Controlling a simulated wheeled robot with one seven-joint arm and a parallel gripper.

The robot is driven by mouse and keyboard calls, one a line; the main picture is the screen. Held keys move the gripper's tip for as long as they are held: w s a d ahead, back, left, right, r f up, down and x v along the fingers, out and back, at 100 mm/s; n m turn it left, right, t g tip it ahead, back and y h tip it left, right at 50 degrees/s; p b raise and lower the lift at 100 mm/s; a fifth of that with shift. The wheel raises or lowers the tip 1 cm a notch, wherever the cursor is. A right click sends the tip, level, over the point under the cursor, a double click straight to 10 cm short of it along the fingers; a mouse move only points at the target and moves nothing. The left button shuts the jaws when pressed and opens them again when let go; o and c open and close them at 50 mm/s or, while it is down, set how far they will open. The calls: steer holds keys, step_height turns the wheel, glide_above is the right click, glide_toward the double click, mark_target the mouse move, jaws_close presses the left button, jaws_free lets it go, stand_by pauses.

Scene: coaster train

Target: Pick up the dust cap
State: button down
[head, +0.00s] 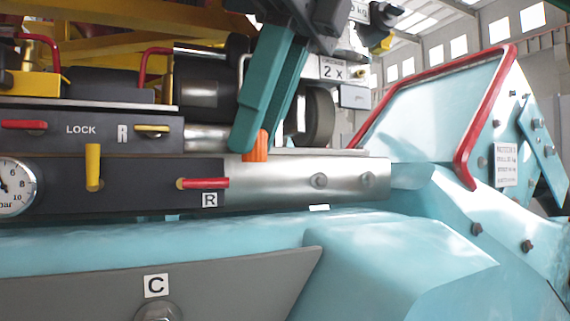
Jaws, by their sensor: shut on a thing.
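My gripper (256,136) comes down from the top centre of the head view with two long teal fingers. It is shut on a small orange piece, which I take to be the dust cap (257,151). The cap's lower part shows below the fingertips; its upper part is hidden between them. The cap is just above or in front of the bright metal plate (290,178); I cannot tell whether it touches it.
A dark panel (60,140) at left carries a gauge (14,187), a yellow lever (93,166) and a red handle (204,183). A red-railed light-blue guard (440,105) stands at right. Light-blue bodywork (395,260) fills the front.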

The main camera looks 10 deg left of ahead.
steer(key=s+a+r, duration=0.3)
steer(key=s+r, duration=0.1)
steer(key=s, duration=0.2)
steer(key=shift+s+a+r, duration=0.2)
steer(key=shift+a, duration=0.1)
